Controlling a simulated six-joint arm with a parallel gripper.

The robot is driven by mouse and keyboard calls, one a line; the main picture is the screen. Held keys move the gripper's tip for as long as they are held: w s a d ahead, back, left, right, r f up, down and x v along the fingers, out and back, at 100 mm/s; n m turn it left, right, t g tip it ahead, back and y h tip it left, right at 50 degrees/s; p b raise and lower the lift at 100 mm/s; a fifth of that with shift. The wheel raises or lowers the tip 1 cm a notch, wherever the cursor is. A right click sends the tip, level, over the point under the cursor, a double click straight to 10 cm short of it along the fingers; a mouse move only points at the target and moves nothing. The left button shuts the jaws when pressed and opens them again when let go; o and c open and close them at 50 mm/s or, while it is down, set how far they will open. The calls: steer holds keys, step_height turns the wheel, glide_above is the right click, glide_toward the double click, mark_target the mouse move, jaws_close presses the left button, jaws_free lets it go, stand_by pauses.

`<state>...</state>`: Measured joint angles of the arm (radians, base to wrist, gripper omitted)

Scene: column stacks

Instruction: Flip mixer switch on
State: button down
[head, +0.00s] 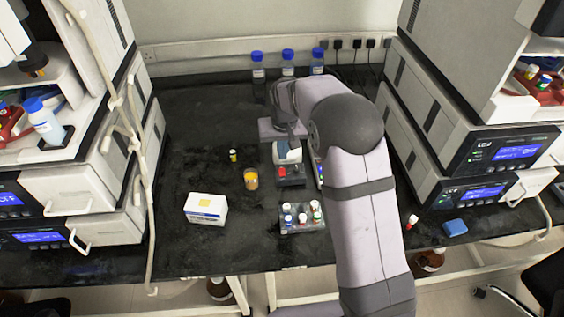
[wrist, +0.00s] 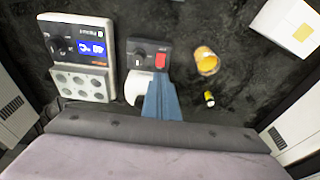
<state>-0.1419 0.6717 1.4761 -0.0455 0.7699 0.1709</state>
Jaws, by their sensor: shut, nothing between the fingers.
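The mixer (wrist: 147,53) is a small dark box with a black dial and a red rocker switch (wrist: 161,61) on its front, with a white round top (wrist: 135,87) behind. In the head view the mixer (head: 291,181) stands mid-bench, its red switch (head: 282,172) facing the camera. My gripper (wrist: 163,78) is shut and empty, pointing down, its blue-grey fingers over the mixer close behind the switch in the wrist view. They partly cover the white top. I cannot tell whether the fingers touch the mixer, or which way the switch is set.
A device with a blue display (wrist: 87,45) stands beside the mixer, mostly behind my arm in the head view. A vial rack (head: 302,219) is in front. An orange-filled beaker (head: 251,179), a small yellow vial (head: 233,156) and a white box (head: 206,209) stand left. Blue-capped bottles (head: 288,60) line the back.

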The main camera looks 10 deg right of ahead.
mark_target(282, 170)
steer(key=p+x, duration=0.2)
steer(key=x, duration=0.5)
steer(key=shift+f, duration=0.4)
steer(key=shift+w, duration=0.1)
steer(key=shift+w+f+b, duration=0.1)
steer(key=shift+f+b, duration=0.15)
steer(key=shift+b, duration=0.1)
steer(key=shift+f, duration=0.15)
steer(key=shift+s, duration=0.95)
